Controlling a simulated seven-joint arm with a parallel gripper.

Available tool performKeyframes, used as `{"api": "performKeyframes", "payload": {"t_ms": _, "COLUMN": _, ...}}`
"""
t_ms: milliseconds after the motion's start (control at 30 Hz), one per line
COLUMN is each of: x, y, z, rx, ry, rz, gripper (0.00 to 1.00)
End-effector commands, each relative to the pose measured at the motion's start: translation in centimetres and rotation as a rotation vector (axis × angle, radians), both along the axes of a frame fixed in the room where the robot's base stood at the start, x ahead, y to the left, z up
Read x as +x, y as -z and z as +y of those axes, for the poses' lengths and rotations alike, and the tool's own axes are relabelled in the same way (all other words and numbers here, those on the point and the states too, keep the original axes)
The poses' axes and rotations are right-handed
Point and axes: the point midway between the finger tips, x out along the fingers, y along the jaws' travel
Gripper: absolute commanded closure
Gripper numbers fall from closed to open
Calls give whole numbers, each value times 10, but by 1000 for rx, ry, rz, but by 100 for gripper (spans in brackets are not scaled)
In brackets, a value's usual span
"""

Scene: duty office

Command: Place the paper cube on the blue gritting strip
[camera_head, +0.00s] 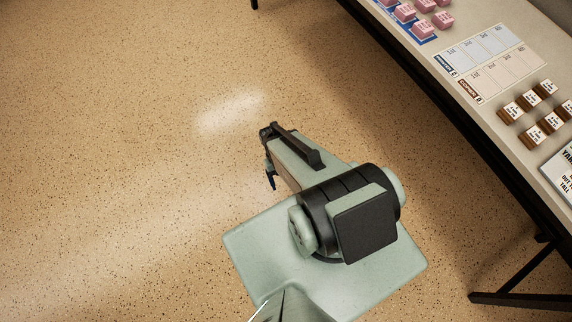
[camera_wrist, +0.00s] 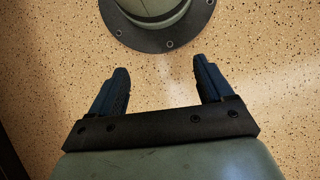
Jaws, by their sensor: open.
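My gripper (camera_head: 269,158) is open and empty over bare floor, left of the table. In the wrist view its two dark blue fingers (camera_wrist: 160,68) stand apart with only floor between them. A pale strip with a dark blue end tab (camera_head: 482,46) lies on the table, apparently the blue gritting strip; its print is too small to read surely. No cube is seen on it. Several pink cubes (camera_head: 424,29) and several brown cubes with white printed tops (camera_head: 533,137) stand on the table. I cannot tell which one is the paper cube.
A second strip with a brown end tab (camera_head: 507,72) lies beside the blue-tabbed one. A printed sign (camera_head: 564,170) is at the table's right. The table's dark edge (camera_head: 455,105) runs diagonally between my gripper and the cubes. The floor (camera_head: 110,130) at left is clear.

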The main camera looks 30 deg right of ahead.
Motion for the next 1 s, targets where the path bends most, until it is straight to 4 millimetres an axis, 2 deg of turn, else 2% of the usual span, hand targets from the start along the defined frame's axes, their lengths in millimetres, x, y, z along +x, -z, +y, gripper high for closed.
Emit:
{"api": "performKeyframes", "payload": {"t_ms": 33, "x": -18, "y": 2, "z": 8, "rx": 7, "ry": -34, "rz": 16, "gripper": 20}}
{"api": "performKeyframes", "payload": {"t_ms": 100, "x": -34, "y": 6, "z": 15, "rx": 15, "ry": -71, "rz": 29, "gripper": 20}}
{"api": "performKeyframes", "payload": {"t_ms": 300, "x": -63, "y": 12, "z": 26, "rx": 29, "ry": -135, "rz": 54, "gripper": 20}}
{"api": "performKeyframes", "payload": {"t_ms": 1000, "x": -67, "y": 14, "z": 27, "rx": 32, "ry": -146, "rz": 57, "gripper": 20}}
